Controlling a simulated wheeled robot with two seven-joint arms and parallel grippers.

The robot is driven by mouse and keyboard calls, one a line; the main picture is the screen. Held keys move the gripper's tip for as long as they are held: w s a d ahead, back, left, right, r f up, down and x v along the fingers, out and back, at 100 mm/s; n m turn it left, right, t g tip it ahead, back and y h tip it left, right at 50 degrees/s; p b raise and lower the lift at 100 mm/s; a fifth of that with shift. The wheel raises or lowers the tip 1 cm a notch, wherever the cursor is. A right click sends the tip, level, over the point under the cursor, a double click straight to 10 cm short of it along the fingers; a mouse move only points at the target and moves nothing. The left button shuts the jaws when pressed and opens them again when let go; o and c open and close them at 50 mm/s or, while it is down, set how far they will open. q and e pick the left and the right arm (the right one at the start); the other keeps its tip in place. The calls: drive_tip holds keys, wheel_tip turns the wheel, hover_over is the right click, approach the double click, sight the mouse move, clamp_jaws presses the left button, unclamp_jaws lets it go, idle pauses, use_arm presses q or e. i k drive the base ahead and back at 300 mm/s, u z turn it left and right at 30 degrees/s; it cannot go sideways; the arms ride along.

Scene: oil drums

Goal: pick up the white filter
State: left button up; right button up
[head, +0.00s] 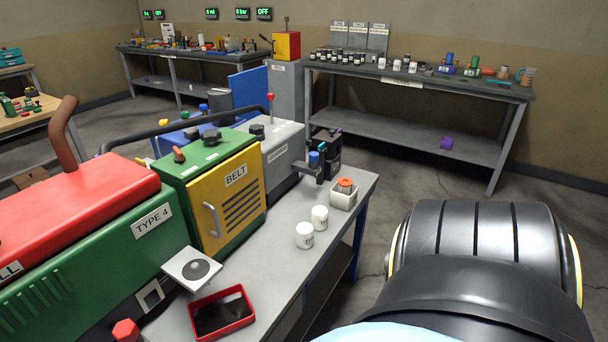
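Two small white cylinders with dark print stand upright on the near grey bench. The closer one (304,236) is beside the farther one (319,218), with little gap between them. Either could be the white filter; their labels are too small to read. More small white cylinders (397,66) stand among dark ones on the back table. Neither of my grippers is in view. A large black link of my own arm fills the lower right, with no fingers showing.
A white square cup (343,196) holding an orange-red piece stands behind the cylinders. A red tray (222,313) lies at the bench's front. The green machine with a yellow BELT door (228,197) borders the left. Bare bench top (275,262) lies between tray and cylinders.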

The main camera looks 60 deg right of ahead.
sight(305, 230)
drive_tip(key=u, duration=1.95)
drive_tip(key=k, duration=2.75)
drive_tip(key=z, duration=2.05)
